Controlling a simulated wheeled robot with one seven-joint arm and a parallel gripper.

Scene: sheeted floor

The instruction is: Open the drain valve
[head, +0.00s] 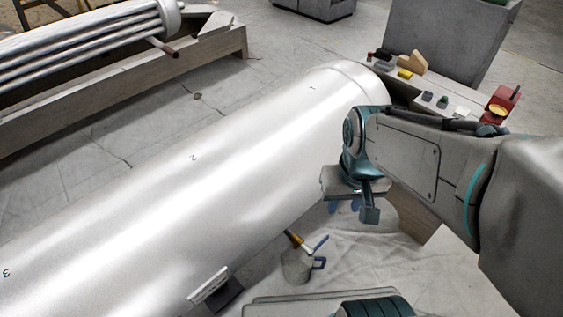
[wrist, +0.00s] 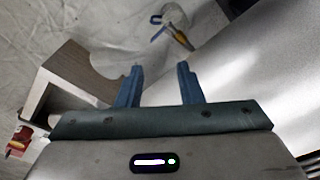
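The large silver tank (head: 200,170), marked 1, 2 and 3, lies across the head view; its side fills the right of the wrist view (wrist: 265,75). A brass drain valve (head: 294,239) is low beside the tank's near side, with a blue handle (head: 319,243). A pale can-like container (head: 297,266) is right below it. In the wrist view the brass part (wrist: 178,38) and blue handle (wrist: 157,19) are beyond my fingertips. My gripper (head: 345,206) is above and right of the valve. Its blue fingers (wrist: 160,68) are apart and empty, not touching the valve.
A wooden cradle (wrist: 72,88) with a curved cutout stands left of my fingers in the wrist view. A bench (head: 460,90) with small tools and a red vise (head: 500,103) is behind my arm. A white plate (head: 209,286) juts from the tank's lower side.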

